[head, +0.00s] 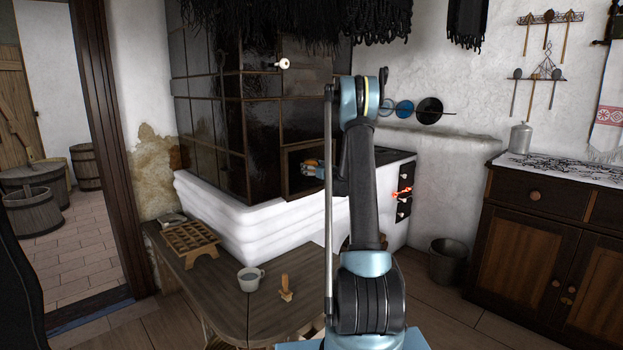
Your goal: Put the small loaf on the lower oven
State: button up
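The tiled stove (210,100) has dark glossy tiles above a white plastered base. A framed dark opening low in its tiled front, which looks like the lower oven (293,183), lies behind my gripper. My gripper (308,169) is at this opening, left of my arm's upright link. A small tan-orange patch shows at the gripper; I cannot tell whether it is the small loaf or part of the gripper. The fingers are too small and partly hidden to tell whether they are open or shut. No loaf is clearly seen elsewhere.
A wooden table (215,300) in front holds a wooden grid rack (190,239), a mug (250,279) and a small wooden item (286,289). A bucket (448,261) stands on the floor left of a dark cabinet (520,240). My arm blocks part of the stove.

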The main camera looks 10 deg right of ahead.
notch_tip(320, 180, down, 3)
jog(key=shift+w+a+f, duration=0.15)
jog(key=shift+w+f, duration=0.05)
jog(key=shift+f, duration=0.25)
jog(key=o, duration=1.3)
